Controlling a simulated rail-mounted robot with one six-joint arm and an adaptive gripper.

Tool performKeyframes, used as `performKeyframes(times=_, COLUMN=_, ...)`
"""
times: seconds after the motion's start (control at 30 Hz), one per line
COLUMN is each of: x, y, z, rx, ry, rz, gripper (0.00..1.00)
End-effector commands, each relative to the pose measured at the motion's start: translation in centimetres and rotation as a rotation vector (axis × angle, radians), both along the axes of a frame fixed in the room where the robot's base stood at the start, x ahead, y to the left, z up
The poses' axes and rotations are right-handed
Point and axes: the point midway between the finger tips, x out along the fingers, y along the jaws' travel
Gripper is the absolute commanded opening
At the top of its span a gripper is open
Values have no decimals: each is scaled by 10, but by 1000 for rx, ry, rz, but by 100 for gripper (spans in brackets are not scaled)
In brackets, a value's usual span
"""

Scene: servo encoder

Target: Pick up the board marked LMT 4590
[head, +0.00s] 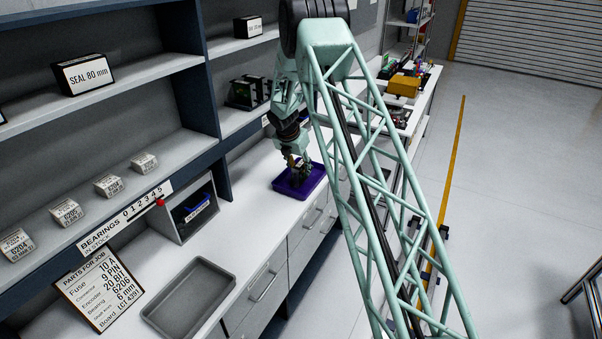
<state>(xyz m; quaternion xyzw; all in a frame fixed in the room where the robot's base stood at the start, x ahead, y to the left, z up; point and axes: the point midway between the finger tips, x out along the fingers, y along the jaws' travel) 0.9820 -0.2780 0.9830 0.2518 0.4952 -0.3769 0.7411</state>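No board with a readable LMT 4590 marking shows in the head view. Dark upright items with some green (247,93) stand on the middle shelf behind my arm; their markings are too small to read. My gripper (300,172) points down over a purple tray (285,190) on the white counter. Its fingers are small and partly merge with the dark tray, so I cannot tell whether they are open or hold something. What lies in the tray is mostly hidden by the gripper.
A grey empty tray (190,298) and a parts list sign (98,290) are on the near counter. A blue bin (193,208) sits in a cubby. Bearing boxes (108,186) line the shelf. A yellow item (404,86) stands on the far counter. The counter between the trays is clear.

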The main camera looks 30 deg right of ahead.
Motion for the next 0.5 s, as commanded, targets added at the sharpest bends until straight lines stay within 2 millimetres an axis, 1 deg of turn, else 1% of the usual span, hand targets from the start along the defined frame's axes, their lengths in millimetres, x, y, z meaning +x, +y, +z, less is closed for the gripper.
performKeyframes(times=0.03, x=1, y=-2, z=-5, rx=-1, ry=1, rz=0, gripper=35)
performKeyframes(times=0.2, x=3, y=-5, z=-15, rx=-1, ry=1, rz=0, gripper=35)
performKeyframes(times=0.5, x=4, y=-6, z=-19, rx=0, ry=0, rz=0, gripper=35)
